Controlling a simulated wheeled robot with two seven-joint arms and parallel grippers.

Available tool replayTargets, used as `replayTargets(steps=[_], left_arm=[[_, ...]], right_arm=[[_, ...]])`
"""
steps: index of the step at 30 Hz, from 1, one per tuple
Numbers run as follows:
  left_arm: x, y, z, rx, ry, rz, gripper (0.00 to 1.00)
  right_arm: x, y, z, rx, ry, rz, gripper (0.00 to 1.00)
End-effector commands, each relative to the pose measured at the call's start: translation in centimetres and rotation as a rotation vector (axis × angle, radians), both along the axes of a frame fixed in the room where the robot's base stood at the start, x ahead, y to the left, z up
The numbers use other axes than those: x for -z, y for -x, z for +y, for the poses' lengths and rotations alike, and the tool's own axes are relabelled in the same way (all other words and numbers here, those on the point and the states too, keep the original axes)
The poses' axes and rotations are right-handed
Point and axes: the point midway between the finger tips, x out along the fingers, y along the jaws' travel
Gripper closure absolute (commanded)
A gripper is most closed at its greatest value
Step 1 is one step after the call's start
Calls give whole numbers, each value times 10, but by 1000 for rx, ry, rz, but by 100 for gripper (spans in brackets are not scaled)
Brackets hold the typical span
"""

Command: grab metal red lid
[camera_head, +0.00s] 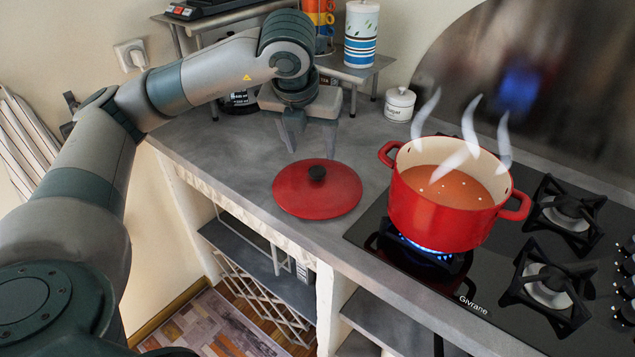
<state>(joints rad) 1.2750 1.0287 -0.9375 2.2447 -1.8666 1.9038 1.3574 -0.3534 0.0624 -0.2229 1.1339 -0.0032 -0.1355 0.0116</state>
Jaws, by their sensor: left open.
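The red lid (293,191) lies flat on the grey counter, left of the stove, with its black knob (317,173) facing up. My left gripper (311,152) points down just above and behind the lid's knob, its two fingers apart with nothing between them. It looks clear of the lid, though the exact height is hard to tell. The red pot (440,210) stands uncovered on a lit burner, full of orange soup with steam drawn above it. My right gripper is not in view.
The black gas stove (480,288) has blue flames under the pot. A white lidded jar (399,104) stands at the back of the counter (215,150). A small raised shelf (358,72) holds a striped canister (361,35) and stacked cups. The counter left of the lid is clear.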

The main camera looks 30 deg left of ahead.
Motion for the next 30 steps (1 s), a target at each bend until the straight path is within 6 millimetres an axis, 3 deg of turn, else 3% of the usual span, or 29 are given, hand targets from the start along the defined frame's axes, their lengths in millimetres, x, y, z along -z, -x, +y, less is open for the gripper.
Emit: replayTargets(steps=[6, 10, 30], left_arm=[[34, -13, 5, -1, -1, 3, 47], [46, -18, 7, -1, -1, 2, 47], [57, -24, 9, 0, -2, 3, 47]], right_arm=[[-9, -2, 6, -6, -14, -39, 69], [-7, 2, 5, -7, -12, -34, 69], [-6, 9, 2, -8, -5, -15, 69]])
